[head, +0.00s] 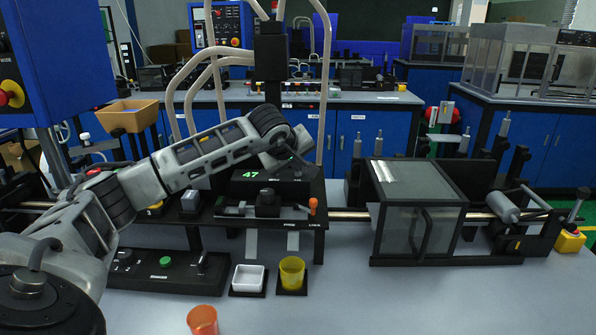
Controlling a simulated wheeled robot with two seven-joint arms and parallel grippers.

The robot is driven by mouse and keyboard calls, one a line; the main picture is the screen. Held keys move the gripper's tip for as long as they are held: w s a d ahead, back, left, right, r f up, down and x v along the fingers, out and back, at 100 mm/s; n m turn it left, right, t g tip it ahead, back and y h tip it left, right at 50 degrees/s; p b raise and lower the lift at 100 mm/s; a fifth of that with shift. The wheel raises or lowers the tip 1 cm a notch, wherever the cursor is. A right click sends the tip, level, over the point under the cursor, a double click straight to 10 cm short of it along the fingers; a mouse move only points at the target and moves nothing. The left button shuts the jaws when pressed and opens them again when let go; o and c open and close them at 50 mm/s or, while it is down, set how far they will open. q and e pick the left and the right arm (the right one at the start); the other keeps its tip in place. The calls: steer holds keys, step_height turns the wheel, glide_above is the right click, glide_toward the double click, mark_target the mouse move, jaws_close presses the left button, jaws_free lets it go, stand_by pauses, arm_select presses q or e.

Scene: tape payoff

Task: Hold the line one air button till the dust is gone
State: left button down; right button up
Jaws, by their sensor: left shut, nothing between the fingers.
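My left arm reaches in from the left across the black machine on the bench. Its gripper (305,168) is shut and empty, just right of the green display reading 47 (250,175). The fingertips are dark against the dark machine, so I cannot tell whether they touch anything. No button in view is readable as the line one air button. A black control box (140,275) with a green button (165,261) and knobs lies at the front left. I can make out no dust. My right gripper is not in view.
A white square tray (248,279) and a yellow cup (292,272) stand on black pads at the front. An orange cup (203,320) stands nearer. A clear-sided black guard box (420,215) is at the right. The front right bench is clear.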

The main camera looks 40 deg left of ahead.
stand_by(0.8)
arm_select(q)
steer(key=shift+r+p, duration=0.75)
steer(key=shift+r, duration=0.1)
step_height(320, 180, up, 5)
steer(key=p, duration=0.4)
stand_by(0.4)
